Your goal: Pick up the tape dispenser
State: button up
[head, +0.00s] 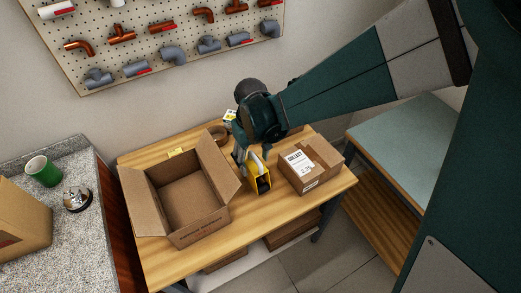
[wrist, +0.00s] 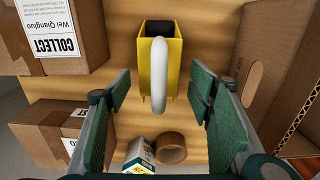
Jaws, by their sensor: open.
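The tape dispenser (head: 257,176) is a yellow body with a dark slot and a pale rounded handle or roll. It stands on the wooden table between the open cardboard box and the closed parcels. In the wrist view the dispenser (wrist: 160,56) is at the top centre, its pale curved part reaching down between my fingers. My gripper (wrist: 163,95) is open, one finger pad on each side of that part, with gaps showing on both sides. In the head view my gripper (head: 244,160) is at the dispenser's upper left, partly hidden by my arm.
An open cardboard box (head: 185,234) stands close on the left, and closed parcels (head: 312,166) on the right. A brown tape roll (wrist: 171,147) and a small white and yellow box (wrist: 139,157) lie behind. A counter with a green cup (head: 43,171) is far left.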

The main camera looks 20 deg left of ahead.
jog(key=shift+f, duration=1.25)
jog(key=shift+d+f+b, duration=0.15)
jog(key=shift+f+b, duration=0.5)
jog(key=shift+f, duration=1.95)
jog(key=shift+c, duration=0.6)
jog(key=c, duration=1.1)
